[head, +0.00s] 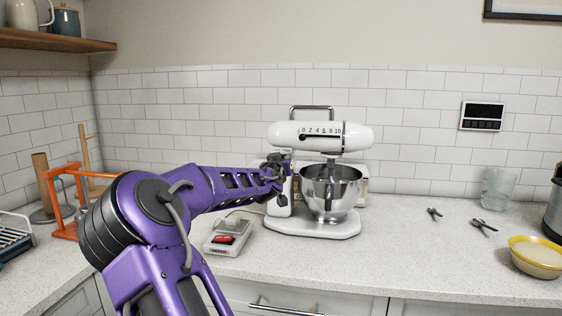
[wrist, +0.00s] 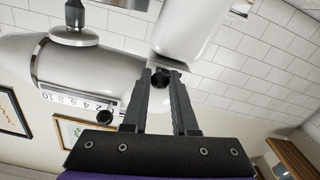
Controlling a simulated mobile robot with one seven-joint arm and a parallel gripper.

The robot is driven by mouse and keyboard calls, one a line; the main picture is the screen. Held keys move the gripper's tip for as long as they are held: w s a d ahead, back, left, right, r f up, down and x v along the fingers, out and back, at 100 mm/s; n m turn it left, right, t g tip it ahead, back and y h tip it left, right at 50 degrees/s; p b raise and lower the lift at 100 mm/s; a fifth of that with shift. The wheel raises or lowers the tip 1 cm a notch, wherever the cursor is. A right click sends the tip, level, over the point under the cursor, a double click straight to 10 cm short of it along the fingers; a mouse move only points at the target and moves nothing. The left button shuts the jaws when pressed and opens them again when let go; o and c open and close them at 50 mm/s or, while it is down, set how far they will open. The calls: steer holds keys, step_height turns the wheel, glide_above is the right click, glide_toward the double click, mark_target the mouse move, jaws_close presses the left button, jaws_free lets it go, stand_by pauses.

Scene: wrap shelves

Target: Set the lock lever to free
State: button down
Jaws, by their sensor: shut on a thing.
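A white stand mixer (head: 306,135) with a steel bowl (head: 331,192) stands on the counter, its head level above the bowl. My gripper (head: 283,163) is at the left side of the mixer, where the head meets the column. In the wrist view my gripper (wrist: 164,80) has its two fingers closed around a small dark knob (wrist: 160,77), which appears to be the lock lever at the head joint. Most of the lever is hidden by the fingers. Another black knob (wrist: 105,90) sits beside the numbered scale (wrist: 75,97) on the mixer head.
A small grey device with a red part (head: 229,235) lies left of the mixer base, under my arm. An orange frame (head: 69,195) stands further left. A glass (head: 497,188), small dark tools (head: 482,226) and a yellow bowl (head: 537,257) are at the right. Counter right of the mixer is mostly clear.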

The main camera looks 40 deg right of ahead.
steer(key=shift+s+d+f, duration=0.1)
steer(key=shift+s+d, duration=0.05)
steer(key=c, duration=0.8)
jaws_free()
steer(key=shift+s, duration=0.1)
steer(key=shift+c, duration=0.2)
steer(key=p+v, duration=0.1)
steer(key=v, duration=1.6)
steer(key=shift+a, duration=0.25)
steer(key=shift+p, duration=0.3)
